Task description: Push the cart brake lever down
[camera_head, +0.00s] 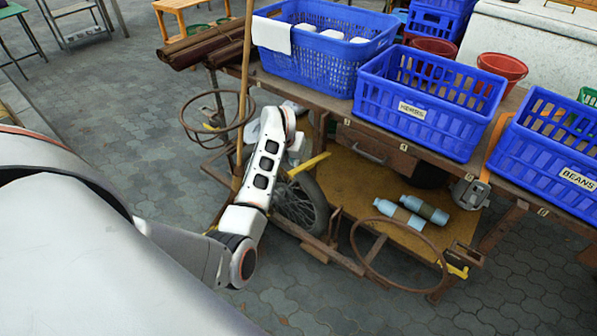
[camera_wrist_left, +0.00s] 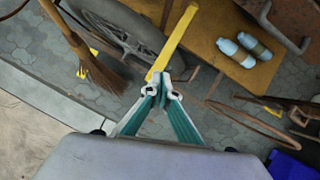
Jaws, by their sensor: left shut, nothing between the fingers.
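The brake lever is a yellow bar (camera_head: 309,164) that sticks out beside the cart's wheel, under the table edge. It also shows in the left wrist view (camera_wrist_left: 176,38), running from the top centre down to my fingertips. My left gripper (camera_wrist_left: 163,80) is shut and empty, with its green-sided fingers brought together. Its tips overlap the lower end of the lever in the left wrist view; I cannot tell whether they touch it. In the head view my left arm reaches up to the wheel and its fingers are mostly hidden. My right gripper is not in view.
The spoked wheel (camera_wrist_left: 122,28) and a broom (camera_wrist_left: 92,68) are close by on the left. Two blue bottles (camera_head: 398,213) lie on the cart's lower shelf. A rusty ring (camera_head: 378,277) sticks out at its front. Blue crates (camera_head: 425,128) stand on top. Paving in front is clear.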

